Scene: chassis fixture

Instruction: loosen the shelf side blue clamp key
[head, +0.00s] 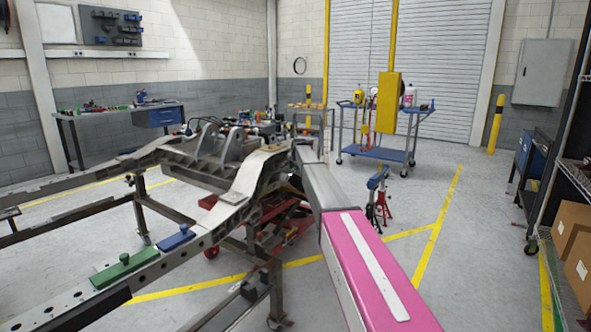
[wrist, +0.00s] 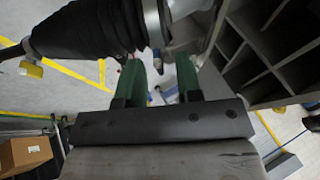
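A blue clamp block (head: 175,238) sits on the near chassis rail in the head view, beside a longer green clamp block (head: 124,270). My gripper (wrist: 158,76) shows in the wrist view with two green fingers apart and nothing clearly held. A black ribbed part (wrist: 90,28) lies just beyond the fingertips. No clamp key is clearly visible in the wrist view. In the head view my gripper is hidden behind my arm and the chassis.
The chassis frame (head: 232,190) fills the left and middle. A shelf with cardboard boxes (head: 573,232) stands at the right; a box (wrist: 26,152) also shows in the wrist view. A blue cart (head: 382,153) stands behind. Floor between my arm and the shelf is clear.

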